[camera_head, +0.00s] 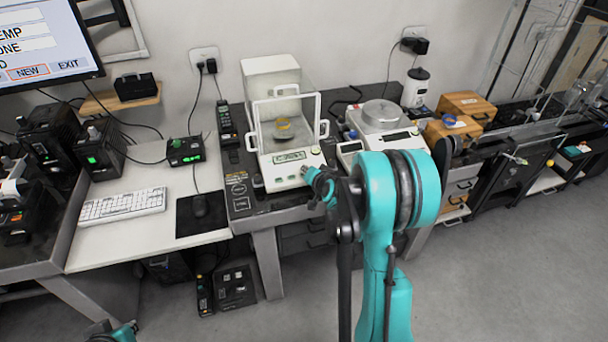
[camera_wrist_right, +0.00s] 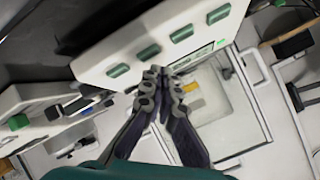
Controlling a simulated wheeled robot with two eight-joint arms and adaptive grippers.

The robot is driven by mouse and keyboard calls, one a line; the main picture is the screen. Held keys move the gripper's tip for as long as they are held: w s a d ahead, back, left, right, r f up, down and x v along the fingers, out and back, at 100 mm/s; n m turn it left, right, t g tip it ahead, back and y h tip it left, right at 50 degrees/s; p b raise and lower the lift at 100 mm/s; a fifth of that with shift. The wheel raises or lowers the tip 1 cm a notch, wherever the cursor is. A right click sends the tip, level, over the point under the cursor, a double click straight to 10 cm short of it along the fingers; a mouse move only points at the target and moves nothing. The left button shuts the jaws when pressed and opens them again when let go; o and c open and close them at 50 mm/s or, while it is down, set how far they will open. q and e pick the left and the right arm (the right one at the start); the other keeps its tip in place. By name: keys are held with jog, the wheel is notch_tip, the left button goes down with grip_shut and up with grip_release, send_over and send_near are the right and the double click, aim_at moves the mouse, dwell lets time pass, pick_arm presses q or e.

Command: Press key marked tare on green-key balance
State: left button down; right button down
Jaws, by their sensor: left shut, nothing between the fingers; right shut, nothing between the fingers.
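The green-key balance (camera_head: 296,181) stands on the dark bench, a white unit with a lit display and a clear glass draft shield. In the right wrist view its front panel (camera_wrist_right: 197,45) shows several green keys, one of them a green key (camera_wrist_right: 149,52) just above my fingertips. The key markings cannot be read. My right gripper (camera_head: 307,174) is shut and empty at the panel's right front; its tips (camera_wrist_right: 160,72) lie close to the keys, contact unclear. My left gripper (camera_head: 110,331) shows only partly at the bottom left edge, away from the balance.
A second balance with a round pan (camera_head: 381,112) stands to the right, near wooden boxes (camera_head: 467,105). Open floor lies in front.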

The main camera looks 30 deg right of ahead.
jog(key=shift+f, duration=0.1)
dwell(0.5)
jog(key=shift+w+f+b, duration=0.15)
jog(key=shift+f+b, duration=0.15)
jog(key=shift+b, duration=0.15)
jog(key=shift+f+b, duration=0.4)
dwell(0.4)
jog(key=shift+r, duration=0.1)
jog(key=shift+r+p, duration=0.5)
jog(key=shift+r, duration=0.2)
jog(key=r+p, duration=0.1)
jog(key=s+r+p, duration=0.1)
jog(key=r, duration=0.1)
jog(key=r+p, duration=0.1)
jog(key=shift+s+a+r, duration=0.15)
jog(key=shift+s+r, duration=0.25)
